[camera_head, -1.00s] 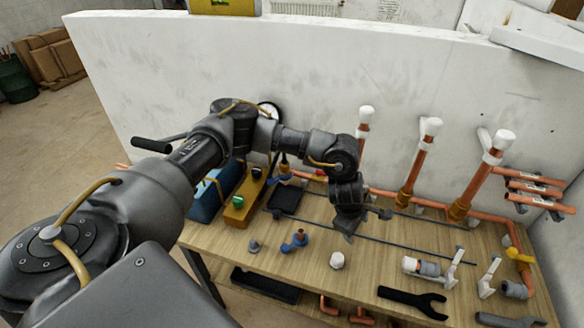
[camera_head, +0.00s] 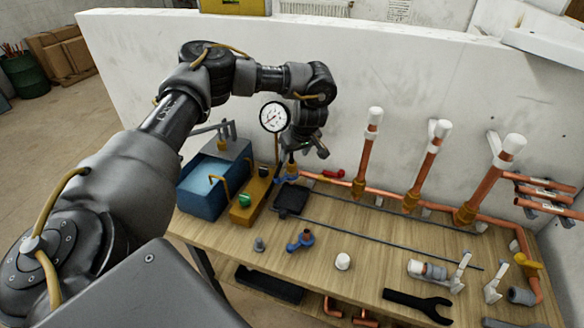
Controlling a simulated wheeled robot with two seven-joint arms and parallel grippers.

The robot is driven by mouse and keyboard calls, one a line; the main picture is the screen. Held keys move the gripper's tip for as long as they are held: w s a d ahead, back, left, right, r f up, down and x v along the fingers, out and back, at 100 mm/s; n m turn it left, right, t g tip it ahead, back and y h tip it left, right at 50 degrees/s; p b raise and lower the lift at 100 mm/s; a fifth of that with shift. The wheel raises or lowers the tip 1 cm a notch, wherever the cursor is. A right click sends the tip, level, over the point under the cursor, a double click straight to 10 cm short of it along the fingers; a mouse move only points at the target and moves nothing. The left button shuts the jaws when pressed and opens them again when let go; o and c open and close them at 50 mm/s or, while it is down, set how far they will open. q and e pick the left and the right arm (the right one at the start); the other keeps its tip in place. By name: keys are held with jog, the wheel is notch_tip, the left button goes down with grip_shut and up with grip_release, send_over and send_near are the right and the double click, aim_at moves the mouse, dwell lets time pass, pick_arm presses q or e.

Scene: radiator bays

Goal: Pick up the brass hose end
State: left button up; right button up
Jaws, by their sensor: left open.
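My left gripper (camera_head: 307,150) is open and points down above the back of the bench, left of the upright copper pipes. A small brass-coloured piece (camera_head: 291,167) stands just below and left of its fingers, by a blue handle (camera_head: 285,180); I cannot tell for certain that it is the brass hose end. The fingers partly overlap this area, and I see nothing held between them. A yellow hose (camera_head: 215,181) bends at the blue tank (camera_head: 203,197). My right gripper is not in view.
A round gauge (camera_head: 273,117) stands close left of my gripper. Upright copper pipes with white caps (camera_head: 375,114) rise to its right. A black tray (camera_head: 292,199), a blue-handled valve (camera_head: 300,241), a white cap (camera_head: 343,261) and a black wrench (camera_head: 417,303) lie on the wooden bench (camera_head: 375,245).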

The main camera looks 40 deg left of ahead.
aim_at(292, 163)
pick_arm(q)
jog(key=shift+s+x, duration=0.1)
jog(key=shift+x, duration=1.15)
jog(key=shift+s+x, duration=0.15)
jog(key=shift+x, duration=1.15)
jog(key=shift+w+a+f, duration=0.1)
jog(key=shift+f, duration=0.45)
jog(key=shift+r, duration=0.1)
jog(key=shift+c, duration=0.7)
jog(key=c, duration=0.7)
jog(key=shift+c, duration=0.2)
